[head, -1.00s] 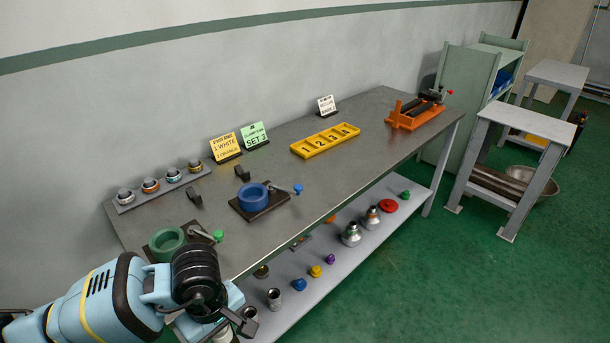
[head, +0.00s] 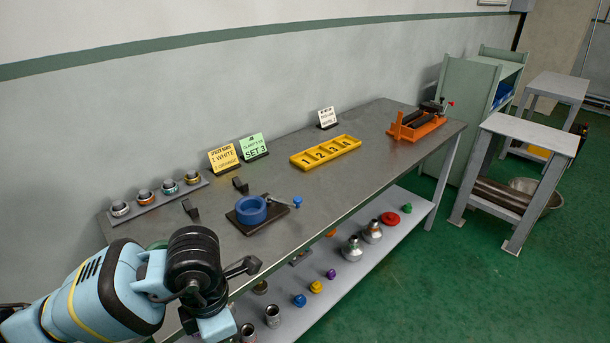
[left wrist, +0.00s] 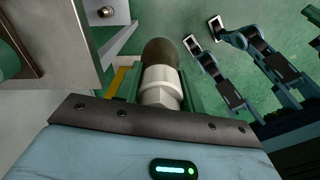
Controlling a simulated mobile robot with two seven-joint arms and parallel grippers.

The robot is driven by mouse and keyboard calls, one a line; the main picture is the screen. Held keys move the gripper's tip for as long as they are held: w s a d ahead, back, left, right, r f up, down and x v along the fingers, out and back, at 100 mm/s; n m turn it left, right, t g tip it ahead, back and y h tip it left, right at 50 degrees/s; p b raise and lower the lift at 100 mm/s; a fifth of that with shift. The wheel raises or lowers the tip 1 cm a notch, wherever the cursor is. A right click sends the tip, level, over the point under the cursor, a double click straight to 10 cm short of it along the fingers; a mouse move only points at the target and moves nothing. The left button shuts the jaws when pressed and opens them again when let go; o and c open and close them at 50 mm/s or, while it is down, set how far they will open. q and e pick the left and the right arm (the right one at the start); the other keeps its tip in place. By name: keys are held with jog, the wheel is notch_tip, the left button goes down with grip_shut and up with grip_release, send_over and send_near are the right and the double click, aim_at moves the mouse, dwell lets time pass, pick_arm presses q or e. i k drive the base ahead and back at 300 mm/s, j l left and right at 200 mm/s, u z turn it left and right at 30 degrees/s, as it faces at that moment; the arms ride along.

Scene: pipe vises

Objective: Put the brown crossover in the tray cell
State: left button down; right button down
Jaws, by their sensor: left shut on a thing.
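My left gripper (left wrist: 160,88) is shut on a fitting with a brown domed end (left wrist: 160,52) and a whitish hexagonal body, seen in the left wrist view. In the head view my left arm comes in at lower left, in front of the bench's near edge; its fingers and the fitting do not show there. The yellow tray (head: 328,158) with numbered cells lies on the bench, well to the right and farther back; its cells look empty. What looks like my right gripper (left wrist: 203,36) shows at upper right in the left wrist view, fingers apart and empty.
The grey bench (head: 300,190) carries a blue vise (head: 251,211), an orange vise (head: 415,131), a rack of rings (head: 160,193) and sign cards (head: 225,157). Loose fittings stand on the lower shelf (head: 330,262). Bench top between blue vise and tray is clear.

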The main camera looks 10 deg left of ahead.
aim_at(305, 162)
jog(key=i, duration=2)
